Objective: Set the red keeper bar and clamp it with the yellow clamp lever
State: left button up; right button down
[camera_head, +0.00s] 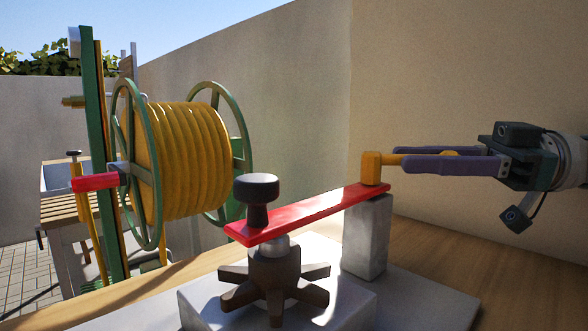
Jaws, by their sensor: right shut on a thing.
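The red keeper bar (305,214) spans from a dark post with a black knob (256,190) at its left end to a grey block (368,238) at its right end. The yellow clamp lever (371,168) stands at the bar's right end, over the grey block, with its arm pointing right. My right gripper (410,162) comes in from the right and is shut on the lever's arm. Whether the lever presses on the bar cannot be told. My left gripper is not in view.
A dark star-shaped handwheel (273,285) sits under the bar's left end on a pale base plate (410,303). A green-framed reel of yellow hose (185,160) stands behind at left. A beige wall (460,80) closes the back. The wooden table (480,262) is bare at right.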

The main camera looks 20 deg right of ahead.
dwell(0.3)
jog(key=c, duration=0.9)
grip_release()
jog(key=shift+o, duration=0.2)
notch_tip(320, 180, up, 20)
jog(key=p, duration=0.4)
jog(key=shift+p, duration=0.35)
jog(key=shift+c, duration=0.4)
